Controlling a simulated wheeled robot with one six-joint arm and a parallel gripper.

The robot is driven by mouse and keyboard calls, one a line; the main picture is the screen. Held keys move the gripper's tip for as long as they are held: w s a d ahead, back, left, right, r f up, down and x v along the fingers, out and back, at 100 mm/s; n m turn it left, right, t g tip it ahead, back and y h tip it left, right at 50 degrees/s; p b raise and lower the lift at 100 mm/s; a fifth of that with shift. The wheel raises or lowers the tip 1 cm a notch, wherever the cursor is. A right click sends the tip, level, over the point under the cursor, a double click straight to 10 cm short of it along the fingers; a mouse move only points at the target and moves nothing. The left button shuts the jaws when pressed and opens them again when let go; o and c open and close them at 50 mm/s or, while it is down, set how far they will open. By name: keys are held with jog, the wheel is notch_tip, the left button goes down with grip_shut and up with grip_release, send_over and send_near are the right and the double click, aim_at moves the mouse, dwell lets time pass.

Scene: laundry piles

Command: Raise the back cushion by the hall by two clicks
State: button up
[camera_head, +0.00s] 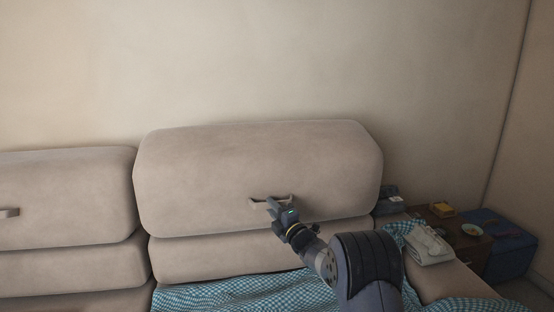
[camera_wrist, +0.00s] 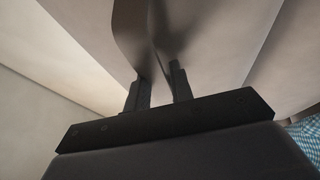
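The raised beige back cushion (camera_head: 215,165) fills the middle of the head view, above a lower beige cushion section (camera_head: 205,248). A curved pull handle (camera_head: 258,202) is on its front face. My gripper (camera_head: 272,204) is at the middle of this handle. In the wrist view, my gripper's two fingers (camera_wrist: 160,85) are close together, one on each side of the handle strip (camera_wrist: 135,35). They look shut on it, though the contact is partly hidden in shadow. A second back cushion (camera_head: 70,195), with its own handle (camera_head: 8,213), stands lower on the left.
A blue checked cloth (camera_head: 240,292) lies along the seat. A folded pale cloth (camera_head: 428,246) lies on the right armrest. A low wooden table (camera_head: 470,240) with small items and a blue box (camera_head: 510,262) stand at the right. The wall (camera_head: 250,60) is behind the cushions.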

jog(key=shift+w+r+h+p, duration=0.3)
jog(key=shift+w+r+p, duration=0.25)
jog(key=shift+p, duration=1.5)
